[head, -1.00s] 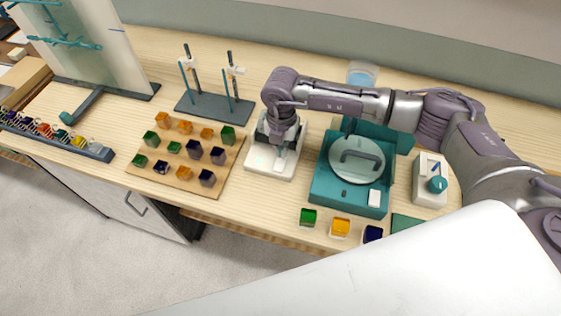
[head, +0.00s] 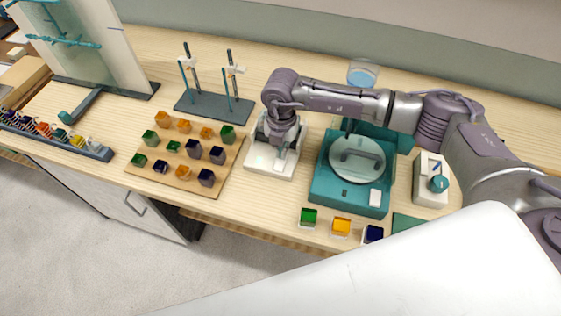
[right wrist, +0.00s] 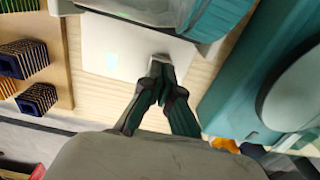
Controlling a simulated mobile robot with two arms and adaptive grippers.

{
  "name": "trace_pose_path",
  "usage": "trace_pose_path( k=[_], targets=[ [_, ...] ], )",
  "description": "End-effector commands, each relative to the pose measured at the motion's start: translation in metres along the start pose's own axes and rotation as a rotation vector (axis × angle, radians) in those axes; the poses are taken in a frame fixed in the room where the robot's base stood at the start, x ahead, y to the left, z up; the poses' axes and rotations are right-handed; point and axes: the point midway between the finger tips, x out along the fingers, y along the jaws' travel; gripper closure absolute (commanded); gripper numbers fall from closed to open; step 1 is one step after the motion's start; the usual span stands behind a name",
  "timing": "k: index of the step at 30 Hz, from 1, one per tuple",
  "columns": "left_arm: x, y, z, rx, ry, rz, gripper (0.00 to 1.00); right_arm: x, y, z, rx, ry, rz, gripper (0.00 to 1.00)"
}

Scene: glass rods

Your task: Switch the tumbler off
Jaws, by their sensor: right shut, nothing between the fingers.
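The tumbler seems to be the white device (head: 257,166) left of the teal machine; its teal drum (right wrist: 215,15) shows at the top of the right wrist view. In the head view the right gripper (head: 279,152) covers much of the device. My left gripper is not in view.
The teal machine with a round lid (head: 357,160) stands close on the right. A wooden board with several coloured blocks (head: 215,180) is close on the left. A small white device with a teal knob (head: 438,184) stands farther right. Coloured blocks (head: 341,226) sit near the front edge.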

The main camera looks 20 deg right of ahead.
Motion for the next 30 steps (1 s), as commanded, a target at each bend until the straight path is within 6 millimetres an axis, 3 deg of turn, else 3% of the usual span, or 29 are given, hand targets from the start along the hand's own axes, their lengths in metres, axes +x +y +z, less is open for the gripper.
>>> trace_pose_path(
  k=[30],
  targets=[
    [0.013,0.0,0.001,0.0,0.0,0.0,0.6,0.016,0.0,0.0,0.0,0.0,0.0,1.0]
  ],
)
